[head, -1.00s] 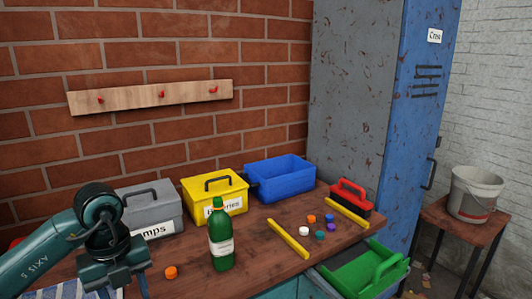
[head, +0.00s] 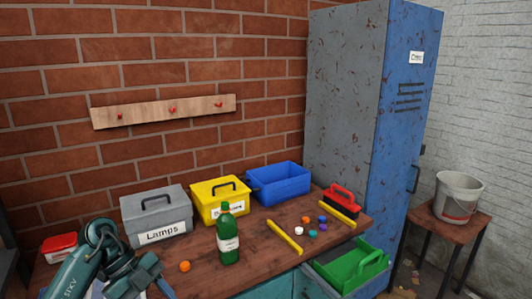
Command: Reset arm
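My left arm comes in at the lower left of the head view. Its gripper (head: 150,277) hangs low in front of the table's left end, partly cut by the frame's lower edge, and I cannot make out its fingers clearly. Nothing is visibly held in it. An orange cap (head: 185,266) lies on the table just right of it. A green bottle (head: 228,236) with a white label stands upright further right. My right gripper is not in view.
A grey Lamps box (head: 156,213), a yellow box (head: 219,199) and an open blue bin (head: 278,183) line the back of the table. Several caps lie between two yellow strips. A red-handled brush (head: 341,202) and green crate (head: 352,268) are at right. A bucket (head: 458,197) stands beyond the locker (head: 402,120).

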